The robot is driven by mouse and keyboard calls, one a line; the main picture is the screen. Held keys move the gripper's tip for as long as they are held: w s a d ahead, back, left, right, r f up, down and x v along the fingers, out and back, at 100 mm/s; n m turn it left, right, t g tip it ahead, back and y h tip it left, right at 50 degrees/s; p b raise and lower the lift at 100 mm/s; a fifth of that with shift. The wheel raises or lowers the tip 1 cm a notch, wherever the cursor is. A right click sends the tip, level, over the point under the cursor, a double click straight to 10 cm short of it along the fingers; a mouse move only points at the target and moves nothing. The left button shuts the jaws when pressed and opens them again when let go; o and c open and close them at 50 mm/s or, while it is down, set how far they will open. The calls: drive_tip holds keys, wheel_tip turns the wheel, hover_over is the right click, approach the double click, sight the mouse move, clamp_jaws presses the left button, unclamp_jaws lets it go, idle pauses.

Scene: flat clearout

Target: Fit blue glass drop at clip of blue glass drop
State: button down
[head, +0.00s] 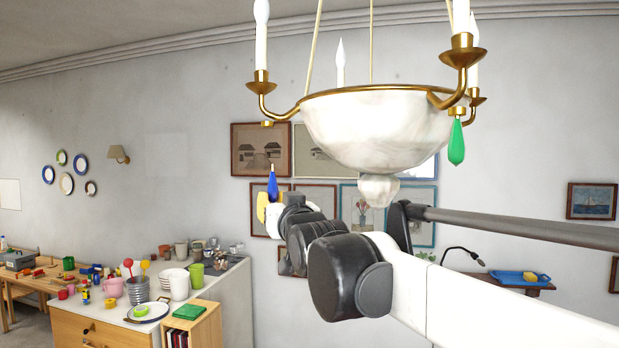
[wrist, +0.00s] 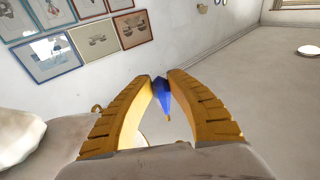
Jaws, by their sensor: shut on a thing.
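The blue glass drop (head: 272,184) stands upright in the tips of my gripper (head: 270,203), point up in the head view. In the wrist view my gripper (wrist: 161,77) has its yellow fingers shut on the blue drop (wrist: 163,98). A white bowl chandelier (head: 375,135) with brass arms and candles hangs above. A small brass clip (head: 267,124) with nothing hanging from it is under the left arm's candle cup. The drop is below this clip and apart from it. A green glass drop (head: 456,144) hangs under the front right arm.
Framed pictures (head: 262,150) hang on the wall behind. A cabinet with cups, plates and a green book (head: 189,312) stands at lower left. A side table with a blue tray (head: 520,278) and a lamp is at right. Air around the drop looks clear.

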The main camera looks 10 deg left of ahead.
drive_tip(key=shift+s+a+r+y, duration=0.15)
drive_tip(key=shift+s+a+r, duration=0.1)
drive_tip(key=shift+r, duration=0.4)
drive_tip(key=shift+s+a+r+y, duration=0.15)
drive_tip(key=shift+s+r, duration=0.1)
drive_tip(key=shift+r, duration=0.35)
drive_tip(key=shift+f, duration=0.1)
drive_tip(key=shift+f, duration=0.35)
drive_tip(key=shift+r+p, duration=1.65)
drive_tip(key=shift+r, duration=0.95)
drive_tip(key=shift+r+p, duration=0.75)
drive_tip(key=shift+r, duration=0.35)
drive_tip(key=c, duration=1.2)
unclamp_jaws()
drive_tip(key=shift+c, duration=0.2)
